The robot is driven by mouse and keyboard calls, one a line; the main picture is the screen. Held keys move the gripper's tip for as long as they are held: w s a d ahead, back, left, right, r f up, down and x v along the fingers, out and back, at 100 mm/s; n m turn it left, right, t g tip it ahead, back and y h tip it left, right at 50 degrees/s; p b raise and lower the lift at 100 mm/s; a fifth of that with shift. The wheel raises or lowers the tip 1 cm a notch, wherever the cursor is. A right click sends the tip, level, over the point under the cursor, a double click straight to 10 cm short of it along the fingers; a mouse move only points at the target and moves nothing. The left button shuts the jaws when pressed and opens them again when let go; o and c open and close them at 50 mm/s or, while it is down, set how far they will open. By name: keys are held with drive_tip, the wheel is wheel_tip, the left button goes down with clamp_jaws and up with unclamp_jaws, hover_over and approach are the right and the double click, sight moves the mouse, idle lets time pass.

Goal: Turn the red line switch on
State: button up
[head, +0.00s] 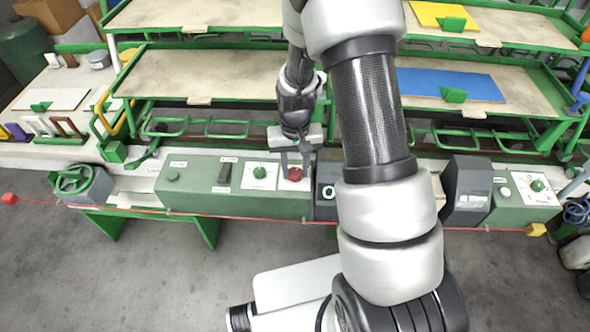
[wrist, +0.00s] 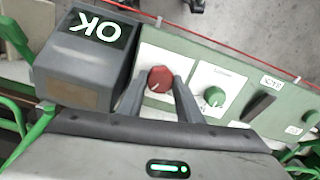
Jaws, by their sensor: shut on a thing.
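The red line switch (head: 295,174) is a round red knob on a white plate on the green control panel (head: 209,203). In the wrist view the red knob (wrist: 160,79) sits between the tips of my gripper's two fingers. My gripper (head: 296,171) points down at the panel and is shut on the knob, one finger on each side. In the wrist view my gripper (wrist: 159,90) hides part of the white plate under the knob. I cannot read the plate's marks.
A green knob (wrist: 213,96) on its own white plate is close beside the red one. A dark lever switch (head: 224,173) is farther left. A grey box with a lit "OK" display (wrist: 97,30) stands right against the other side. A red cord (head: 240,217) runs along the panel's front.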

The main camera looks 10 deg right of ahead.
sight(295, 172)
drive_tip(key=shift+m, duration=1.6)
drive_tip(key=o, duration=1)
drive_tip(key=shift+o, duration=0.2)
wheel_tip(295, 172, up, 18)
drive_tip(key=p, duration=0.1)
drive_tip(key=shift+f, duration=0.25)
